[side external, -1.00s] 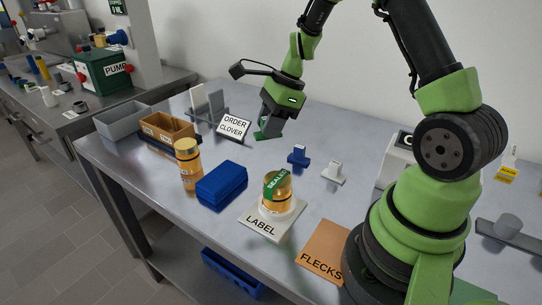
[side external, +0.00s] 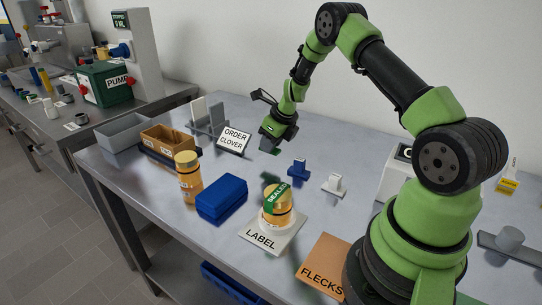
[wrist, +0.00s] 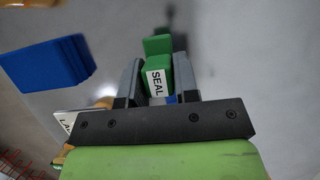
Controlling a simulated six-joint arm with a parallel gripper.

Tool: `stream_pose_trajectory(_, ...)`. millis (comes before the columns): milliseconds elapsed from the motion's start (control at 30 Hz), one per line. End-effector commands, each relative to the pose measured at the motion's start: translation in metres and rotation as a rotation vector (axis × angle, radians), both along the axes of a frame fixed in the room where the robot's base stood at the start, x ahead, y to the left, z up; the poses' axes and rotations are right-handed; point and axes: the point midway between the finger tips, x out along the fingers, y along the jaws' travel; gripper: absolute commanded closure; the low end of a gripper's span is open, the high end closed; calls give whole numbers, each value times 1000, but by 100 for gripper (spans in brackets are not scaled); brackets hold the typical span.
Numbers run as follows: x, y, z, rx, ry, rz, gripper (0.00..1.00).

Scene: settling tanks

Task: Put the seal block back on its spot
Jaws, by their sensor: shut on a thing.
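The green seal block (wrist: 158,78), with a white SEAL label, sits between my gripper's two fingers (wrist: 157,82) in the wrist view. My gripper is shut on it. A second green part shows just beyond the labelled face; I cannot tell if it belongs to the same block. In the side external view my gripper (side external: 271,143) is over the back of the steel bench, right of the ORDER CLOVER sign. Only a little green (side external: 276,151) shows below the fingers. The block's underside and its clearance from the bench are unclear. No marked spot for it can be made out.
A blue holder (side external: 297,169) and a white holder (side external: 335,185) stand in front of my gripper. The ORDER CLOVER sign (side external: 235,139) is close at left. A blue stack (side external: 222,197), amber jar (side external: 189,180) and sealed jar (side external: 277,212) on the LABEL pad (side external: 264,241) stand nearer.

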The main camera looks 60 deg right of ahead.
Motion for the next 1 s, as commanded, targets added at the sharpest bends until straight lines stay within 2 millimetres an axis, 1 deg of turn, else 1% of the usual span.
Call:
stream_pose_trajectory(200, 0, 0, -33, 2, 3, 0, 95)
stream_pose_trajectory(267, 0, 0, -39, 1, 2, 1, 95)
stream_pose_trajectory(667, 0, 0, -44, -1, 1, 2, 95)
stream_pose_trajectory(700, 0, 0, -44, -1, 1, 2, 67)
stream_pose_trajectory(800, 0, 0, -44, -1, 1, 2, 46)
stream_pose_trajectory(1000, 0, 0, -44, -1, 1, 2, 46)
